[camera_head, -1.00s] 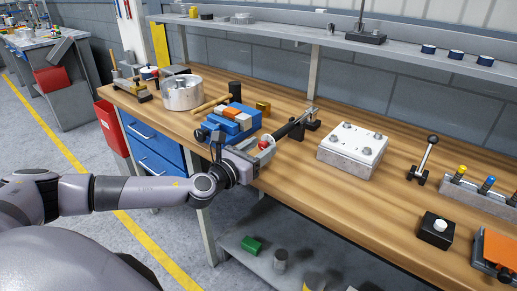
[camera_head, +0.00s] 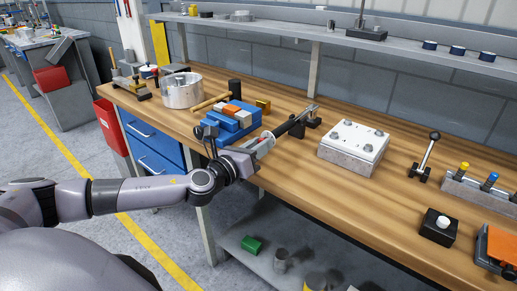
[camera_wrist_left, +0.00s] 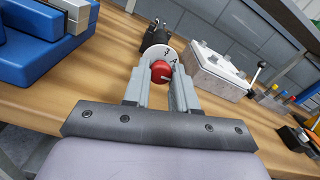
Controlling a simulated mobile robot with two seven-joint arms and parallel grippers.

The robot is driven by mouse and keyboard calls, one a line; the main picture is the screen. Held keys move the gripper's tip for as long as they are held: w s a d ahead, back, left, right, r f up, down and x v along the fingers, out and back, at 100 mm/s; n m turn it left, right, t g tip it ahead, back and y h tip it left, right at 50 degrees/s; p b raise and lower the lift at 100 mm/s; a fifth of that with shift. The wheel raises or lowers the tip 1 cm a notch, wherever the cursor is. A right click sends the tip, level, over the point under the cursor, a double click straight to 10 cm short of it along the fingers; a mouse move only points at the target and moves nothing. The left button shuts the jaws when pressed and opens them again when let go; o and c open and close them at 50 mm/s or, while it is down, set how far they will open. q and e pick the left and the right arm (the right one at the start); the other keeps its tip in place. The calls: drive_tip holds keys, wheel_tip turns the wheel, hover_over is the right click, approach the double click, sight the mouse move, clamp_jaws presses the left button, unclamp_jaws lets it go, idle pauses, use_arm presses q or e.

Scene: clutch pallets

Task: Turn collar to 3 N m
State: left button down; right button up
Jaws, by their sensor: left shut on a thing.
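A black torque tool (camera_head: 290,127) lies in a low black stand (camera_head: 313,130) on the bench, its near end toward me. In the left wrist view its near end has a red round collar (camera_wrist_left: 161,71) in front of a white dial disc (camera_wrist_left: 157,52) with black marks. The marks are too small to read. My left gripper (camera_head: 264,142) is at this near end. In the left wrist view its grey fingers (camera_wrist_left: 161,84) are on either side of the red collar and shut on it. My right gripper is not in view.
Blue blocks (camera_head: 228,127) with orange and white pieces stand close left of my gripper. A grey block with a white plate (camera_head: 352,145) is to the right, then a black lever (camera_head: 427,157). Bare wood lies between the tool and the bench's front edge.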

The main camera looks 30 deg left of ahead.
use_arm(q)
drive_tip(key=n+b, duration=0.1)
drive_tip(key=n, duration=0.3)
drive_tip(key=shift+d+f+n, duration=0.1)
drive_tip(key=shift+n, duration=0.3)
drive_tip(key=n, duration=0.3)
drive_tip(key=shift+n, duration=0.3)
drive_tip(key=n, duration=0.3)
drive_tip(key=shift+n, duration=0.3)
drive_tip(key=n+p, duration=0.1)
drive_tip(key=n, duration=0.3)
drive_tip(key=shift+r+n+p, duration=0.2)
drive_tip(key=shift+n+p, duration=0.2)
drive_tip(key=c, duration=0.9)
unclamp_jaws()
drive_tip(key=shift+s, duration=0.1)
